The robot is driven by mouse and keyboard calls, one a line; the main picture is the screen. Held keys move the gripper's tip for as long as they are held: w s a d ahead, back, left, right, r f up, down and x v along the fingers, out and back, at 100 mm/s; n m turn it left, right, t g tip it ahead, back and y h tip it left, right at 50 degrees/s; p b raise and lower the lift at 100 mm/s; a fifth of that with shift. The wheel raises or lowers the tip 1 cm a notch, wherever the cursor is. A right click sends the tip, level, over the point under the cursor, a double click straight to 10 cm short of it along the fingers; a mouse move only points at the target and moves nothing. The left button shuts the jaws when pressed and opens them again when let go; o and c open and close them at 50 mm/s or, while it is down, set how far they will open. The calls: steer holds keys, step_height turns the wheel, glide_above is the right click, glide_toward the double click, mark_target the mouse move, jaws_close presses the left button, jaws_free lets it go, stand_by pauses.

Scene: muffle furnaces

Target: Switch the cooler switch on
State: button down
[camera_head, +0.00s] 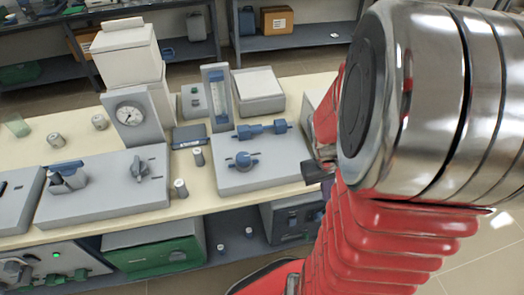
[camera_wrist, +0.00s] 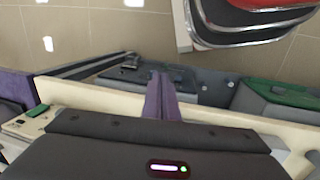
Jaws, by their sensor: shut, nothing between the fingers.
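My gripper shows in the wrist view (camera_wrist: 161,78) with its two purple-grey fingers together and nothing between them. In the head view it is mostly hidden behind my arm, near the bench's right front edge. I cannot tell for sure which control is the cooler switch. A small grey box with a dark front panel (camera_head: 194,102) stands at the back of the bench, left of the flow meter. A dark grey unit with blue controls (camera_head: 291,217) sits under the bench, close to my arm. My fingers appear apart from both.
The cream bench (camera_head: 226,199) holds a grey valve panel (camera_head: 255,158), a gauge (camera_head: 138,118), a flow meter (camera_head: 216,97) and small metal cylinders (camera_head: 181,188). A green unit (camera_head: 154,246) is below. Tiled floor (camera_head: 480,240) is free at the right.

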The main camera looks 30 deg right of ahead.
steer(key=s+d+f+n+y, duration=0.1)
steer(key=s+d+f+n, duration=0.3)
steer(key=f, duration=0.7)
steer(key=s+d+f+n+y, duration=0.15)
steer(key=s+d+f, duration=0.4)
steer(key=f, duration=0.65)
steer(key=w+a+f+n+t, duration=0.1)
steer(key=a+f+n+t, duration=0.25)
steer(key=f+n, duration=0.35)
steer(key=w+a+n+t+y, duration=0.2)
steer(key=w+a+n+t, duration=0.2)
steer(key=w, duration=0.3)
steer(key=shift+w+a+r+n, duration=0.25)
steer(key=shift+r+n, duration=0.1)
steer(key=shift+r, duration=0.1)
